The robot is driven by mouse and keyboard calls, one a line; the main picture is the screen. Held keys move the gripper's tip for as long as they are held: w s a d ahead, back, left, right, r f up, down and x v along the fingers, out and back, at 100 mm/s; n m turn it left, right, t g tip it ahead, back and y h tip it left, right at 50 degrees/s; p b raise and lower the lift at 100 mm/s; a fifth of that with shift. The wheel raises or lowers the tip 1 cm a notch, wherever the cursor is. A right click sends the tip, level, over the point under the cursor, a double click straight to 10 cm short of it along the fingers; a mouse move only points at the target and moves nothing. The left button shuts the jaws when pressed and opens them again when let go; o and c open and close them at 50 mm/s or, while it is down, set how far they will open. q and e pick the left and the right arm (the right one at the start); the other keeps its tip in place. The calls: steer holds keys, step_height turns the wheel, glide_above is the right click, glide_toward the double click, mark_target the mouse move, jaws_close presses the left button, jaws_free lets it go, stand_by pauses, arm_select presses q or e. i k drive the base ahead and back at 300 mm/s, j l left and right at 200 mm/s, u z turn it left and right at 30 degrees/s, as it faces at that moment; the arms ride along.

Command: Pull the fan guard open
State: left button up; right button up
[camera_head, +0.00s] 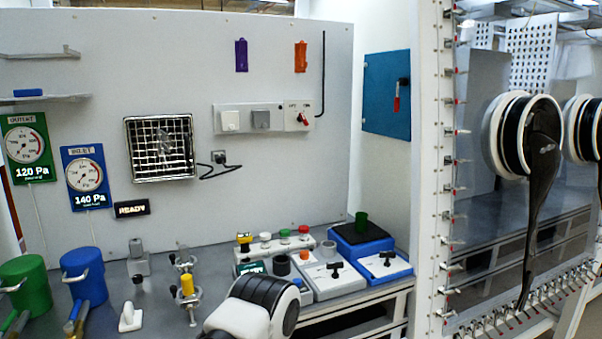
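The fan guard (128,150) is a square metal wire grid in a dark frame on the grey back wall panel, left of centre in the head view. It looks flat against its opening, with a pale fan shape behind the wires. No gripper touches it. A white and black rounded part of my own arm shows at the bottom centre, well below and right of the guard. Neither of my grippers can be seen in this view.
Green (25,284) and blue (83,274) canisters stand on the bench at left. Boxes with knobs (327,275) fill the bench at right.

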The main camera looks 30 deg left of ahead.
mark_target(186, 139)
steer(key=u, duration=1.55)
